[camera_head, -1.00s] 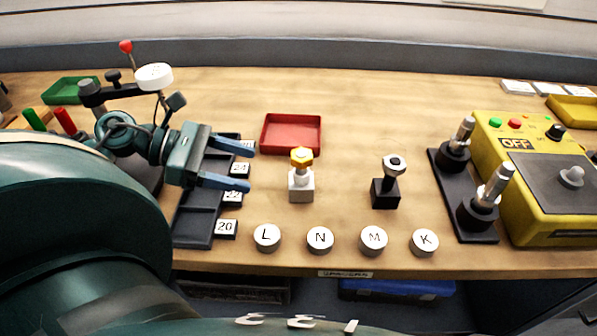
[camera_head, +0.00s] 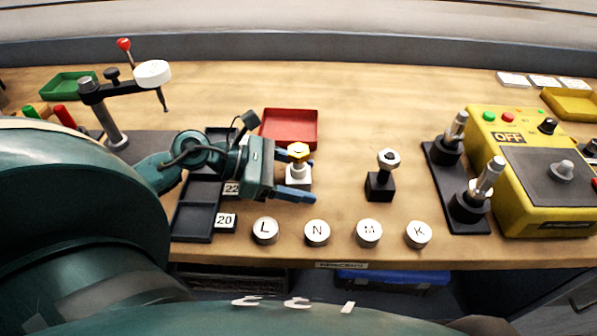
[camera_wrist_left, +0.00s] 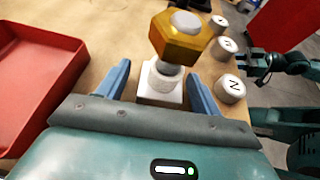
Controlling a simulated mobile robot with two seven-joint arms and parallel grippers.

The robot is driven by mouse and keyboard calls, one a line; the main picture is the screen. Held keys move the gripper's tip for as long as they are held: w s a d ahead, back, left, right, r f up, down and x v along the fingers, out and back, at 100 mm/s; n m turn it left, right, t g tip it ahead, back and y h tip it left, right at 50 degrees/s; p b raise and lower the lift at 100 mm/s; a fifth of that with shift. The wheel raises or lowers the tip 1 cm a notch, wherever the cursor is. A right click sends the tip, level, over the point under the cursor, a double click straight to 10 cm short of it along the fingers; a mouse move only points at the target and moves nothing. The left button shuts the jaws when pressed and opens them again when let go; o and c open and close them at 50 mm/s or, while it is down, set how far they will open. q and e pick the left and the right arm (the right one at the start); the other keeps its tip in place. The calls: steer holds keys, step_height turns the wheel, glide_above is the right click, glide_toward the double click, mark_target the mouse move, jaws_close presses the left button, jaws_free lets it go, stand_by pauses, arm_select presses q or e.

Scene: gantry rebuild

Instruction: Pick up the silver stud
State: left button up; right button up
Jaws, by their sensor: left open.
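A stud with a silver hex head (camera_head: 388,160) stands upright on a black block (camera_head: 380,186), apart from my left gripper and to its right. A second stud with a gold hex head (camera_head: 298,151) and pale shank stands on a white block (camera_head: 298,182); its gold head also shows in the left wrist view (camera_wrist_left: 180,38). My left gripper (camera_head: 309,180) is open, with its blue fingers on either side of the white block and nothing gripped. Contact cannot be told. Part of my right arm, with its gripper (camera_wrist_left: 258,66), shows small in the left wrist view.
A red tray (camera_head: 290,128) lies behind the gold-headed stud. Round lettered caps (camera_head: 317,233) line the front edge. A black stand with two metal posts (camera_head: 458,190) and a yellow control box (camera_head: 535,215) stand right. Bench between the silver-headed stud and red tray is clear.

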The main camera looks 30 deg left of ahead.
arm_select(q)
steer(key=shift+w+d+f, duration=0.1)
steer(key=shift+d, duration=0.05)
steer(key=shift+c, duration=0.5)
jaws_close()
